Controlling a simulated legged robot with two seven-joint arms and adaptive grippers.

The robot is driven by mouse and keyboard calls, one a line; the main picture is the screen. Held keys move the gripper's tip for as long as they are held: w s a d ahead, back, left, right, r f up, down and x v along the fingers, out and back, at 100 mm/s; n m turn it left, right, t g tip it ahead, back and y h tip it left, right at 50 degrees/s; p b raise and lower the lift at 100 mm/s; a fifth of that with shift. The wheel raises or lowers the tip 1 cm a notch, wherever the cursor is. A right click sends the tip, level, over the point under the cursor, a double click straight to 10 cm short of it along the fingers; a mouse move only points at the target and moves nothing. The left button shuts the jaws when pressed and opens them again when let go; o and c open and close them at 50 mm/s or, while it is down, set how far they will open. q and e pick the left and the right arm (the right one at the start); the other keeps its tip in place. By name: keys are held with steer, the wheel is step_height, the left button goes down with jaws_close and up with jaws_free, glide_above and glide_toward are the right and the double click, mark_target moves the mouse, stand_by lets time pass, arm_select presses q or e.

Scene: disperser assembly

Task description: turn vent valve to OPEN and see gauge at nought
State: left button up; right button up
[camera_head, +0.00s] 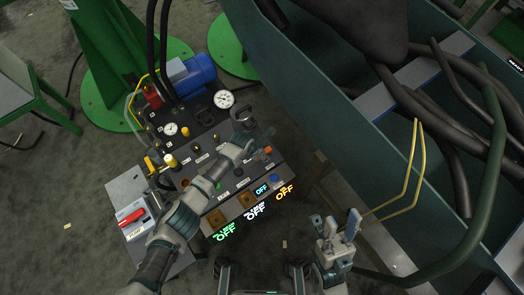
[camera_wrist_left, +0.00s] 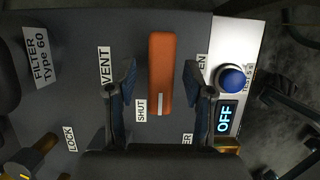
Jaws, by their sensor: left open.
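The orange vent valve handle (camera_wrist_left: 174,75) shows in the left wrist view, with a white mark near its lower end. The SHUT label (camera_wrist_left: 141,110) is left of that end; a label ending in "EN" (camera_wrist_left: 202,61) is at right, partly hidden. My left gripper (camera_wrist_left: 161,88) is open, one finger on each side of the handle, with gaps visible. In the head view my left gripper (camera_head: 257,143) is over the panel by the orange handle (camera_head: 267,150). A large white gauge (camera_head: 224,98) and a smaller one (camera_head: 171,128) show; their readings are too small to tell. My right gripper (camera_head: 340,228) is right of the panel, away from the valve.
A blue button (camera_wrist_left: 232,77) and an OFF display (camera_wrist_left: 224,119) sit close beside the handle. A blue motor (camera_head: 192,76) stands behind the panel, and a red switch (camera_head: 130,216) at its left. A large dark green trough (camera_head: 310,110) with hoses fills the right.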

arm_select(q)
steer(key=shift+c, duration=0.5)
jaws_close()
